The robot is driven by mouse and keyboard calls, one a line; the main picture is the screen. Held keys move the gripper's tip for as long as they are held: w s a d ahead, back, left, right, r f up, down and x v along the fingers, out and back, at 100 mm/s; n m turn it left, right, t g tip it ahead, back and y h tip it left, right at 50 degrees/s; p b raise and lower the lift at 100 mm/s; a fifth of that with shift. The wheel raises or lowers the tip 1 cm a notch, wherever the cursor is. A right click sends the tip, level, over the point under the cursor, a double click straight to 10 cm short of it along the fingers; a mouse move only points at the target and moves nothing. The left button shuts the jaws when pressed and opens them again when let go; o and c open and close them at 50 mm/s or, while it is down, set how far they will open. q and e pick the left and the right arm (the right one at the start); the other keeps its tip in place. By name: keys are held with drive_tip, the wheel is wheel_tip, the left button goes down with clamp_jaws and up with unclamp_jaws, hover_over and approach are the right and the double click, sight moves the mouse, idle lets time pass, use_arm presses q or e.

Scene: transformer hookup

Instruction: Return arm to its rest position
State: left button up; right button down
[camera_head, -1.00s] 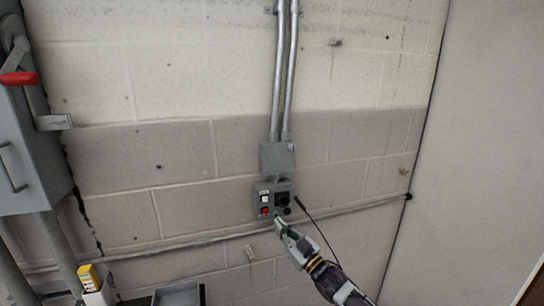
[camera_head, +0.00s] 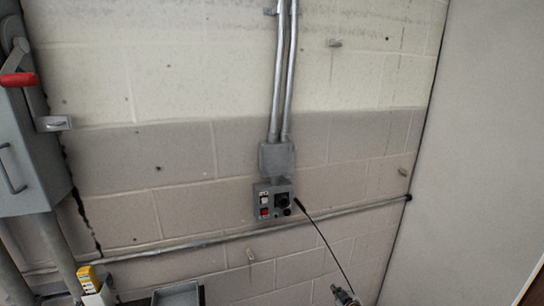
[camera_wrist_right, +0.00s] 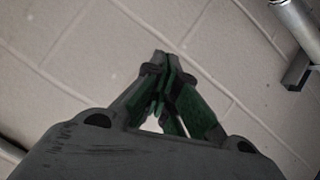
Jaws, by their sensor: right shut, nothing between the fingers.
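My right gripper (camera_head: 341,293) shows only in small part at the bottom edge of the head view, below and to the right of the grey control box (camera_head: 261,190). In the right wrist view, its green-padded fingers (camera_wrist_right: 166,62) are together at the tips, with nothing held between them. The control box on the wall has a white button, a red button and a black knob. A thin black cable (camera_head: 325,238) runs from beside the box's right side down towards the gripper. My left gripper is not in view.
Metal conduits (camera_head: 282,80) come down to a grey junction box (camera_head: 277,159) above the control box. A grey cabinet (camera_head: 30,160) with a red-handled lever (camera_head: 19,79) stands at left. A yellow-topped item (camera_head: 90,277) and a grey tray (camera_head: 178,295) are at bottom left.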

drive_tip(key=s+d+f+m+g+h, duration=0.1)
drive_tip(key=s+d+f+g, duration=0.2)
drive_tip(key=s+f, duration=1.05)
drive_tip(key=s+d+f+m+g+h, duration=0.1)
drive_tip(key=s+d+f+m+g, duration=0.15)
drive_tip(key=s+f, duration=1.1)
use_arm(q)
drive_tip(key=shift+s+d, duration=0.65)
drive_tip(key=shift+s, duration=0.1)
use_arm(e)
drive_tip(key=s+a+f+g, duration=0.1)
drive_tip(key=s+f, duration=0.2)
drive_tip(key=s, duration=0.9)
drive_tip(key=s+a+f+g, duration=0.2)
drive_tip(key=s+f, duration=0.1)
drive_tip(key=s, duration=1)
drive_tip(key=s+a+f+g, duration=0.2)
drive_tip(key=s+f, duration=0.2)
drive_tip(key=s, duration=0.8)
drive_tip(key=shift+s+a+m, duration=0.2)
drive_tip(key=shift+a+m, duration=0.05)
drive_tip(key=shift+m, duration=0.1)
drive_tip(key=shift+g, duration=0.25)
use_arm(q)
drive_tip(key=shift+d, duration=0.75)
